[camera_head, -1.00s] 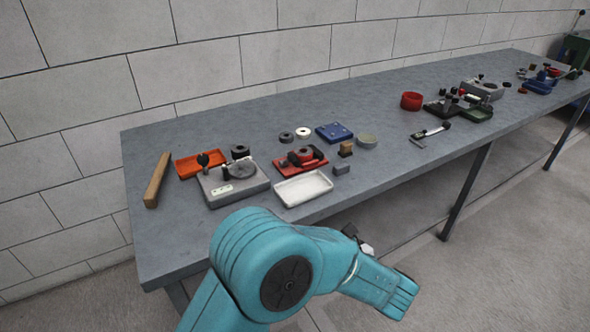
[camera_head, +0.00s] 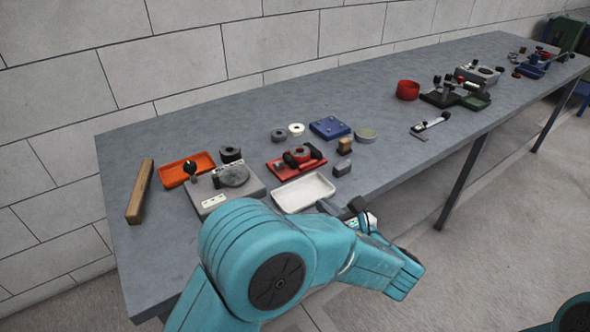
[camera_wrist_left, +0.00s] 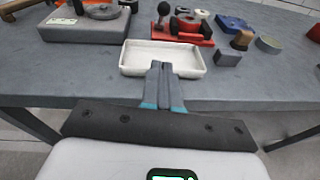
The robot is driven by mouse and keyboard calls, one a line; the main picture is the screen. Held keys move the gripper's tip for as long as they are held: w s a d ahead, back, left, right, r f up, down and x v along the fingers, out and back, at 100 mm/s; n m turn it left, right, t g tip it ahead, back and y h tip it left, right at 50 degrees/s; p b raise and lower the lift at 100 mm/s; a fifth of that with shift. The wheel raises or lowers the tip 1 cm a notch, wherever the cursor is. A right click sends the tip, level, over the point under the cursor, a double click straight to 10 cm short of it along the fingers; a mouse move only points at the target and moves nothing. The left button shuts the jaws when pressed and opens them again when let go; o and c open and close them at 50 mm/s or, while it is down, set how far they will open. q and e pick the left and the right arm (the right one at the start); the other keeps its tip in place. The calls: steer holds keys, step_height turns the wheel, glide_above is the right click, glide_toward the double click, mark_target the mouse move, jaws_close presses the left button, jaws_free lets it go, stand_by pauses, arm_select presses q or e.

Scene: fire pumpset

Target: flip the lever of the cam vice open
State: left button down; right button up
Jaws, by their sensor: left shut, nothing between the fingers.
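A red fixture (camera_head: 297,158) with a round red part and a black-knobbed lever stands on the bench behind a white tray. It looks like the cam vice, but I cannot be sure. In the left wrist view the red fixture (camera_wrist_left: 184,32) is beyond the tray, its black ball knob (camera_wrist_left: 163,9) raised at its left. My left gripper (camera_wrist_left: 161,66) is shut and empty, its fingertips over the front of the white tray (camera_wrist_left: 135,58), apart from the fixture. In the head view my arm partly hides this gripper. My right gripper is not in view.
A grey fixture (camera_head: 218,195), an orange tray (camera_head: 172,177) and a wooden bar (camera_head: 139,192) lie to the left. A blue plate (camera_head: 329,128) and a small grey block (camera_head: 342,168) sit nearby. A dark fixture (camera_head: 440,98) stands further right. The bench between is mostly clear.

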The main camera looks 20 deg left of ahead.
arm_select(q)
steer(key=shift+s+d+r, duration=0.1)
steer(key=shift+s, duration=0.05)
glide_toward(284, 163)
steer(key=f, duration=0.3)
steer(key=shift+w, duration=0.25)
steer(key=shift+w+a+r, duration=0.75)
steer(key=shift+a+r, duration=0.05)
steer(key=shift+r, duration=0.05)
steer(key=shift+w+a+r, duration=0.3)
steer(key=shift+w, duration=0.05)
